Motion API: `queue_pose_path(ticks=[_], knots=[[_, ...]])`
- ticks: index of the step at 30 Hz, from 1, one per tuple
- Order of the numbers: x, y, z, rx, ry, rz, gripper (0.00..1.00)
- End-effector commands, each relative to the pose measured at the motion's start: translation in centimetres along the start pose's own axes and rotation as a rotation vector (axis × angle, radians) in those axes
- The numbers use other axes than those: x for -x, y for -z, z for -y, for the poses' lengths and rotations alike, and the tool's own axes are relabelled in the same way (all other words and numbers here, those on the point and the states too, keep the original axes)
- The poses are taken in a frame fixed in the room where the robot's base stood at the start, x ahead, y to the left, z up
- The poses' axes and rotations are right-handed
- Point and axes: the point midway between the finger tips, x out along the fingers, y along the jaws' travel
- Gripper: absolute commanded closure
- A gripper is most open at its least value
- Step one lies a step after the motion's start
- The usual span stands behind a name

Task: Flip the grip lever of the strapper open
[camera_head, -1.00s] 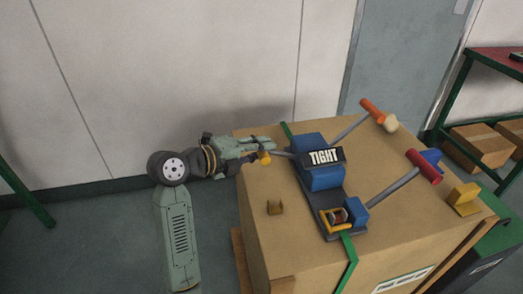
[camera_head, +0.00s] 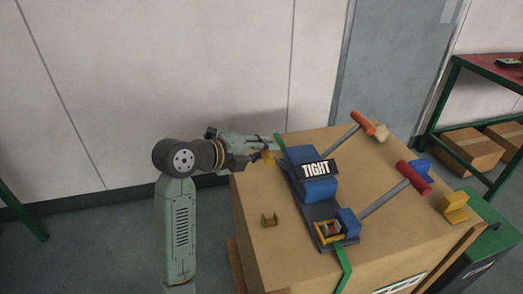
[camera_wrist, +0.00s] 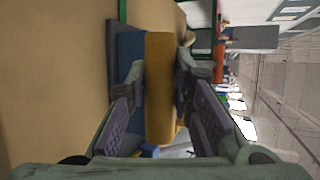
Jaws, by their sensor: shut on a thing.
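The strapper (camera_head: 320,188) lies on top of a cardboard box, with a blue body and a black TIGHT label. My gripper (camera_head: 277,146) is at its far left end. A yellow-orange grip, seemingly the grip lever (camera_head: 267,158), shows just below the fingers. In the wrist view, the yellow-orange bar (camera_wrist: 160,88) stands between the two fingers of my gripper (camera_wrist: 160,80), which is shut on it. Blue and dark parts of the strapper (camera_wrist: 128,50) lie behind the bar. The lever's hinge is hidden, so I cannot tell its exact angle.
Two grey rods with an orange handle (camera_head: 363,122) and a red handle (camera_head: 413,177) stick out to the right. A wall stands close behind my arm.

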Motion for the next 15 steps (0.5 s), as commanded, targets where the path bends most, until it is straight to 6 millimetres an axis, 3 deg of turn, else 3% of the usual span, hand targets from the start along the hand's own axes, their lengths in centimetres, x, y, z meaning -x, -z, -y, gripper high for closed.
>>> queue_pose_path(ticks=[1,7,8,11,15], knots=[[-0.36,0.81,0.51,-0.006,0.009,-0.021,1.0],[-0.43,0.91,0.49,-0.007,0.008,-0.024,1.0],[-0.44,0.92,0.49,-0.007,0.008,-0.024,0.78],[-0.46,0.96,0.45,-0.008,0.006,-0.025,0.71],[-0.47,0.97,0.38,-0.008,0.005,-0.026,0.7]])
